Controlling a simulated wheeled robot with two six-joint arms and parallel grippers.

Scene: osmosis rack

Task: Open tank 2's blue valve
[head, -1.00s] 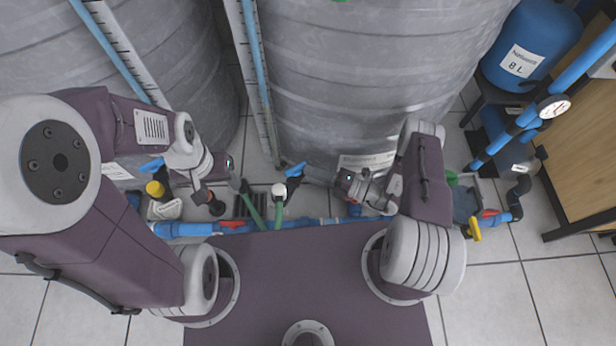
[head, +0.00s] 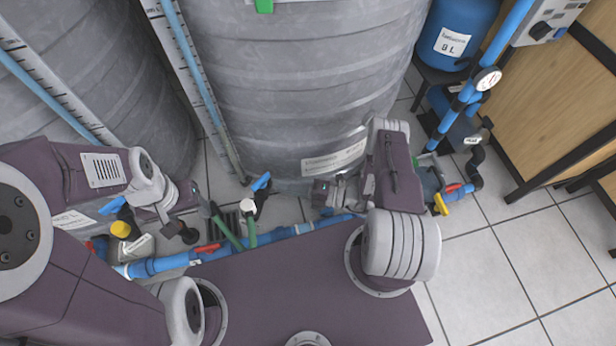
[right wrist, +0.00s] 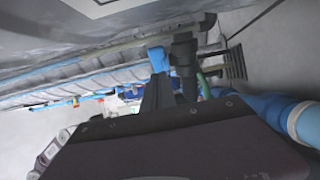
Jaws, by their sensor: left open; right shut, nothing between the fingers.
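A blue valve handle (head: 261,181) on a dark upright fitting stands at the base of the middle grey tank (head: 300,80). The tank's white label is too small to read. My right gripper (head: 314,192) is shut and empty, low to the right of this handle. In the right wrist view, the blue handle (right wrist: 158,60) shows just beyond my closed fingers (right wrist: 159,92), beside a dark vertical pipe. I cannot tell whether they touch. My left gripper (head: 183,229) is open near the floor pipes at left; its fingers are small and partly hidden.
Another blue handle (head: 112,205) and a yellow cap (head: 121,229) are by the left tank. A blue pipe (head: 160,266) with a red handle (head: 207,249) runs along my base. A green hose (head: 250,232) stands near the floor drain. Open tiles lie at right.

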